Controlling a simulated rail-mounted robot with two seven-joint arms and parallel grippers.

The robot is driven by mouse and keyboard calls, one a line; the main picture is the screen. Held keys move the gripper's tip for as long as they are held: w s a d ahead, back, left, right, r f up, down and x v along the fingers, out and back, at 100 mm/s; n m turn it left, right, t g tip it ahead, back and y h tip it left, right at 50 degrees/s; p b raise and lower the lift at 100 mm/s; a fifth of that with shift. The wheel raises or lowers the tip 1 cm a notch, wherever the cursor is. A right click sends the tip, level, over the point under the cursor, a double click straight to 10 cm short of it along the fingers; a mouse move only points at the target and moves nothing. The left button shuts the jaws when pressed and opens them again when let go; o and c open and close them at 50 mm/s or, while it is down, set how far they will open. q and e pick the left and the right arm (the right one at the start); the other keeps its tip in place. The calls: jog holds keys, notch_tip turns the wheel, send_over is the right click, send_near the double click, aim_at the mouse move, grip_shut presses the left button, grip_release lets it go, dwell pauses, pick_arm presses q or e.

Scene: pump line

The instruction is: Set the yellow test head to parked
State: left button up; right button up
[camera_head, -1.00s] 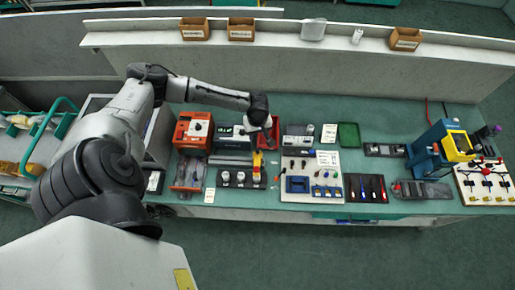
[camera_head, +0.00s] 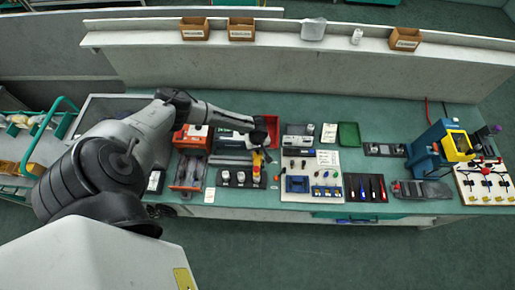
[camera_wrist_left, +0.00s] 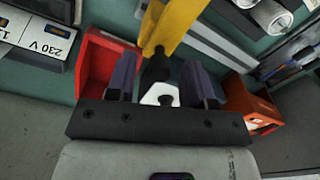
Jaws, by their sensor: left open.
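The yellow test head (camera_head: 257,166) stands at the right end of a dark fixture that holds several round silver parts (camera_head: 240,177). In the left wrist view it is a yellow arm (camera_wrist_left: 177,25) with a black part and a pale six-sided end (camera_wrist_left: 160,95). My left gripper (camera_head: 263,150) is above the rear part of the yellow test head. In the left wrist view its two dark fingers (camera_wrist_left: 160,82) are apart, with the black part and pale end showing between them. I cannot tell whether they touch it. My right gripper is not in view.
A red bin (camera_head: 271,123) is just behind the left gripper and also shows in the left wrist view (camera_wrist_left: 97,62). An orange unit (camera_head: 192,136) stands to the left. A white board (camera_head: 298,163) with small parts lies to the right. A blue and yellow machine (camera_head: 459,145) stands far right.

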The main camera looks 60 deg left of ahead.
pick_arm(q)
grip_shut()
dwell(0.5)
